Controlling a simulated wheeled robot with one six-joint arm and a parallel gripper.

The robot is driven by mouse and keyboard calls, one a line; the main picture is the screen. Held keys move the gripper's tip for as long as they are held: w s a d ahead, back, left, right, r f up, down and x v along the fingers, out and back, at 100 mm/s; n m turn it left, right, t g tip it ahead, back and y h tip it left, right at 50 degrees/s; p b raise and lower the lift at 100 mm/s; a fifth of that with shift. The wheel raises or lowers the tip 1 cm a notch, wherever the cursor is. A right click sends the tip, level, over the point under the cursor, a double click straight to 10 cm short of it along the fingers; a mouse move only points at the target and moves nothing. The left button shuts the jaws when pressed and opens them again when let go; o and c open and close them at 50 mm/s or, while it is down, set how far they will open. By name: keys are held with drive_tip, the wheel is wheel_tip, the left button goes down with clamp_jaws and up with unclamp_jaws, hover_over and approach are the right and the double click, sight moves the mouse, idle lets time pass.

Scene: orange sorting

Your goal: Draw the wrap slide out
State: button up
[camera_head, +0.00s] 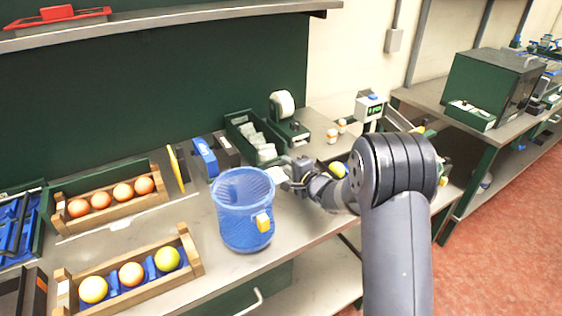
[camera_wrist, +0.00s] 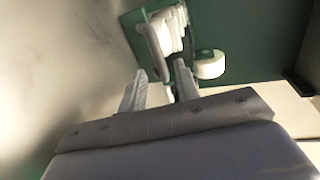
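A dark green tray (camera_head: 236,138), which looks like the wrap slide, holds several pale wrapped pieces on the bench in front of the green back panel. In the wrist view its green edge (camera_wrist: 131,22) shows beyond the fingers, with white pieces in it. My gripper (camera_head: 277,174) is at the near end of the tray, just behind the blue basket's rim in the picture. In the wrist view my gripper (camera_wrist: 160,82) has its two fingers apart, with nothing clearly held between them. I cannot tell whether a finger touches the tray.
A blue mesh basket (camera_head: 243,222) stands close left of my gripper. Wooden racks (camera_head: 150,284) with fruit are at the left. A blue-and-dark device (camera_head: 206,158) stands left of the tray.

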sight(281, 162)
drive_tip(key=shift+x, duration=2.45)
clamp_jaws()
